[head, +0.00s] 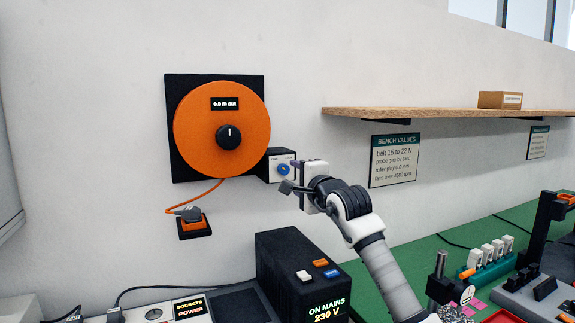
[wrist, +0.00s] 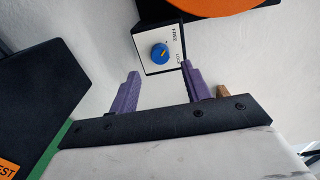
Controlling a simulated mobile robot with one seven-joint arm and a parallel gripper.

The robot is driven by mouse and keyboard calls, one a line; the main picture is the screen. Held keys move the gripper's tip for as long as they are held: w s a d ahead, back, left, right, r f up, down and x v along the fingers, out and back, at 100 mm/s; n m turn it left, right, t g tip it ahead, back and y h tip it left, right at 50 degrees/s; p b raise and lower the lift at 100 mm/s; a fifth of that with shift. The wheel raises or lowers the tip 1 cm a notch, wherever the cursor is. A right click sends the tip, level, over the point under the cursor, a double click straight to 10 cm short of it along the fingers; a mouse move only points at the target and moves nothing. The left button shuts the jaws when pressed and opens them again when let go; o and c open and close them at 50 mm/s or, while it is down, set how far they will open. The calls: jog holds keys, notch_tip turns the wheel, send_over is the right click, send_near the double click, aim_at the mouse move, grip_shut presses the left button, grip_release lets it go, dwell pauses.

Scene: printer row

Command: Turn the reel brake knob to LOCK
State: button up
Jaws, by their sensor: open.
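The reel brake knob (head: 283,170) is a small blue round knob on the white face of a dark box (wrist: 155,50) on the wall, just right of the orange reel. In the wrist view the knob (wrist: 160,53) has a yellow pointer mark, which appears to point toward the upper right, on the FREE side. FREE is printed at the upper right of the face and LOCK below it. My gripper (head: 291,177) is open and empty close in front of the box. In the wrist view its purple fingers (wrist: 160,70) stand apart, with the knob beyond the gap, not between the tips.
The orange reel (head: 195,125) with a black hub is on a black wall plate, its display reading 0.0 m out. Its cord runs to a plug in an orange holder (head: 195,226). A black power unit (head: 290,265) stands below. A wooden shelf (head: 440,113) is at the right.

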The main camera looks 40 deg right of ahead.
aim_at(286, 171)
jog(key=p+x, duration=0.1)
jog(key=x, duration=0.4)
jog(key=shift+w+d+p, duration=0.15)
jog(key=shift+w+p, duration=0.2)
jog(key=shift+p, duration=0.05)
jog(key=c, duration=1)
